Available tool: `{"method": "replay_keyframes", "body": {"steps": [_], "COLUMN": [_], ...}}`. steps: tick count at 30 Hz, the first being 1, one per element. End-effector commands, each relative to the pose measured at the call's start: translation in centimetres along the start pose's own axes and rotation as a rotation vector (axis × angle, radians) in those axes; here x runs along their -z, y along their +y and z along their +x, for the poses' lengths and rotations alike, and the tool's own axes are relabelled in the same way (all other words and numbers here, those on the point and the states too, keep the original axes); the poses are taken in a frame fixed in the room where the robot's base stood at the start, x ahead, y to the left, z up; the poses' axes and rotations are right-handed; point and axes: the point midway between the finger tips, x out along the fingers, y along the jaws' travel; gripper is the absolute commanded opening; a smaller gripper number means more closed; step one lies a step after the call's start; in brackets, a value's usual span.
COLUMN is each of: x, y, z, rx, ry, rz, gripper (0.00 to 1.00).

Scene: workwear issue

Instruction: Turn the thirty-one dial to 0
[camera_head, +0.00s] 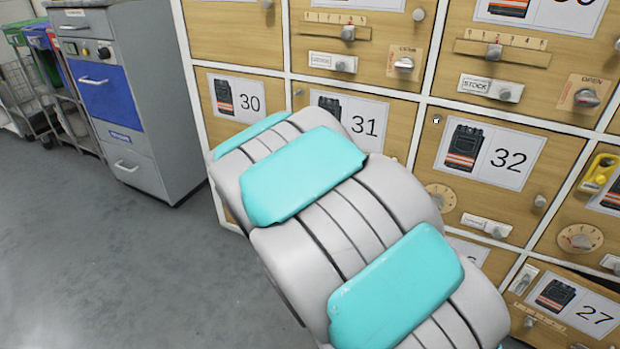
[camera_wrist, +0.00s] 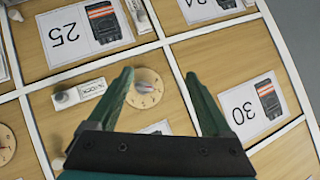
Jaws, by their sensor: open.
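In the head view the locker door numbered 31 (camera_head: 362,120) is partly visible, but my arm covers its lower part and its dial. In the wrist view, which is turned over, a round pale dial (camera_wrist: 147,88) with a knob sits on the door next to door 30 (camera_wrist: 250,110), in the place of door 31. My gripper (camera_wrist: 160,73) is open, its two green fingers spread. The dial shows between them, close to the left finger, which covers part of its edge. I cannot read its setting. The gripper is hidden in the head view.
A STOCK-marked slider (camera_wrist: 80,94) sits left of the dial in the wrist view. Door 32 (camera_head: 490,155) has a similar dial (camera_head: 441,197). Doors with sliders and knobs surround these. A grey cabinet (camera_head: 125,90) stands left. Grey floor (camera_head: 110,270) is clear there.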

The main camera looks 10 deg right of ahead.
Motion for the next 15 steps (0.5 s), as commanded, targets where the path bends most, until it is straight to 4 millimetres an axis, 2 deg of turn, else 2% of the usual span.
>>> {"method": "replay_keyframes", "body": {"steps": [1, 3, 6, 10, 15], "x": [-0.5, 0.0, 0.5, 0.9, 1.1], "y": [0.2, 0.5, 0.9, 1.5, 2.1], "z": [1.6, 3.0, 4.2, 4.5, 3.8], "rx": [-0.009, -0.020, -0.032, -0.042, -0.047], "ry": [0.065, 0.177, 0.337, 0.515, 0.659], "rz": [0.013, 0.041, 0.067, 0.086, 0.091], "gripper": [0.84, 0.84, 0.84, 0.84, 0.84]}}
